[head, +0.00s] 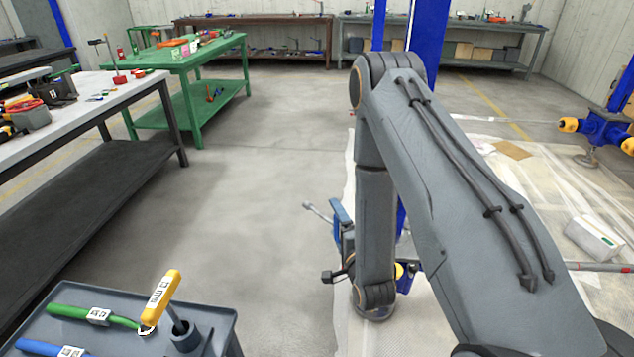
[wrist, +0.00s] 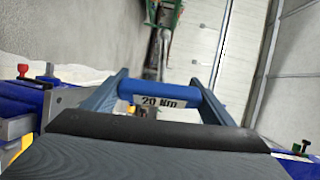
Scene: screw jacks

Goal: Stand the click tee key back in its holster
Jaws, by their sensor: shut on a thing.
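In the wrist view, my gripper (wrist: 160,92) is shut on a blue handle (wrist: 135,87) that lies crosswise between its two fingers. The handle bears a white label reading 20 Nm; its shaft is not clear in this view. In the head view, my gripper end is low near the picture's middle, partly hidden by my arm, with a blue part (head: 341,215) and a thin grey bar beside it. At lower left, a yellow tee handle (head: 161,297) with a white label stands tilted, its shaft going down into a dark round socket (head: 187,338), seemingly a holster.
A dark grey tray (head: 215,322) holds the socket, a green handle (head: 72,313) and a blue handle (head: 38,346). A long workbench (head: 110,97) and a green table (head: 185,58) stand at left. Blue jack parts (head: 601,127) stand at right. Open floor lies between.

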